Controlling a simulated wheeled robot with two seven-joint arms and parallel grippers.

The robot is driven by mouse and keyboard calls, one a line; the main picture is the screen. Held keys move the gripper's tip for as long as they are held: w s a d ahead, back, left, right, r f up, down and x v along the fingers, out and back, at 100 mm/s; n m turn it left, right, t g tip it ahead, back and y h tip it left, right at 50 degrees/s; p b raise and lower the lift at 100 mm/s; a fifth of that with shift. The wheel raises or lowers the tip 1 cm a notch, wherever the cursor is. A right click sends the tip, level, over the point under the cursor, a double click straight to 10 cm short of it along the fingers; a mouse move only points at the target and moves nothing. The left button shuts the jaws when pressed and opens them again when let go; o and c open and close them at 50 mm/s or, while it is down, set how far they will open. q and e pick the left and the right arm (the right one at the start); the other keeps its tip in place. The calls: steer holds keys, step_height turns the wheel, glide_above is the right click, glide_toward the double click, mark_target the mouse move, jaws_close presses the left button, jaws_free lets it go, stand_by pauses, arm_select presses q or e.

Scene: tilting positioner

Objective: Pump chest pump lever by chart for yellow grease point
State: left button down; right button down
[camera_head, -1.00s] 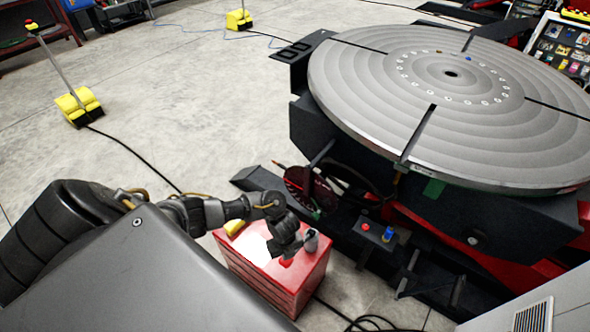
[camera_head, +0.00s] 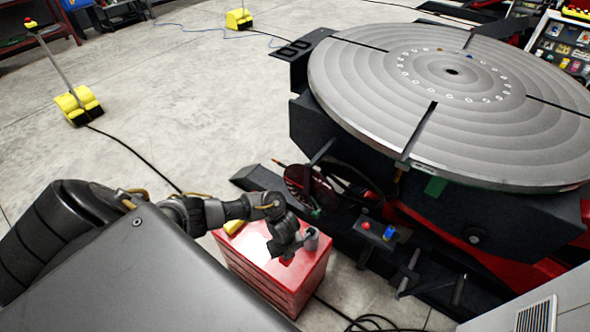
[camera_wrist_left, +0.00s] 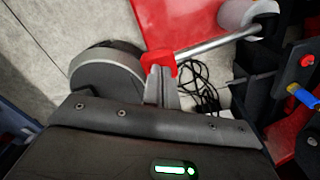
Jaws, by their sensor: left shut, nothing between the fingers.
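The red chest (camera_head: 262,270) stands on the floor at the lower middle of the head view. A small grey pump cylinder (camera_head: 311,241) stands on its top. In the left wrist view, the bare metal lever (camera_wrist_left: 205,48) runs from the pale cylinder (camera_wrist_left: 246,14) to a red knob (camera_wrist_left: 159,61). My left gripper (camera_wrist_left: 162,88) is shut and empty, its fingertips right at the red knob. I cannot tell whether they touch it. In the head view my left gripper (camera_head: 288,254) is over the chest. No chart or yellow grease point can be made out.
The positioner with its round grey table (camera_head: 440,110) stands to the right of the chest. A yellow item (camera_head: 235,226) lies on the chest's back left corner. Cables lie on the floor. Floor at upper left is mostly clear.

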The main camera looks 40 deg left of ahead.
arm_select(q)
steer(key=shift+w+f+b, duration=0.1)
steer(key=shift+f+b, duration=2.5)
steer(key=shift+f, duration=0.5)
step_height(320, 180, up, 15)
steer(key=p, duration=1.5)
steer(key=shift+f, duration=0.1)
steer(key=w+a+f+t+b, duration=0.1)
steer(key=w+a+f+b, duration=0.1)
steer(key=w+a+b, duration=0.3)
steer(key=s+d+f+n+b, duration=0.1)
steer(key=n+b, duration=0.1)
steer(key=s+d+f+n+h+b, duration=0.1)
steer(key=s+d+n+b, duration=0.1)
steer(key=s+d+f+n+g+h+b, duration=0.1)
steer(key=s+n+b, duration=0.1)
steer(key=shift+s+d+f, duration=0.1)
steer(key=shift+d+f, duration=0.05)
steer(key=shift+d, duration=0.25)
steer(key=shift+f+b, duration=0.75)
steer(key=shift+f, duration=0.15)
